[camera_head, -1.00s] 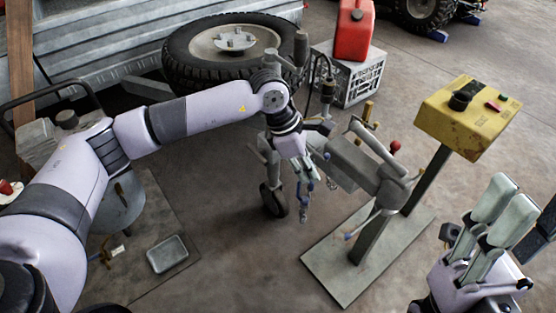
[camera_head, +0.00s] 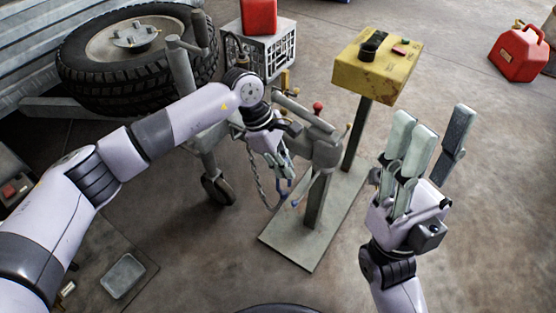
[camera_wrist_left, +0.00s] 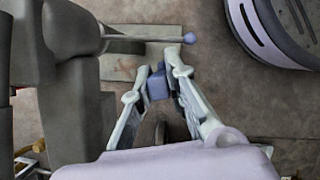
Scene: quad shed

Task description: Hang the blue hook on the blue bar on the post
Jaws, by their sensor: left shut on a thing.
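My left gripper (camera_head: 283,175) is shut on the blue hook (camera_head: 284,188), beside the grey post (camera_head: 315,200). In the left wrist view the gripper (camera_wrist_left: 157,72) pinches the hook's blue block (camera_wrist_left: 158,86) between its fingertips. The blue bar (camera_head: 296,203) is a thin rod with a blue ball end, sticking out of the post just right of and below the hook. In the left wrist view the bar (camera_wrist_left: 190,38) lies beyond the fingertips, apart from the block. The hook's curved part is hidden there. My right gripper (camera_head: 425,150) is open and empty, right of the post.
The post carries other bars, one with a red ball (camera_head: 318,107). A yellow control box (camera_head: 377,65) stands behind it on a leg. A trailer jack with a wheel (camera_head: 218,188) and a hanging chain (camera_head: 257,180) are close left of my left gripper.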

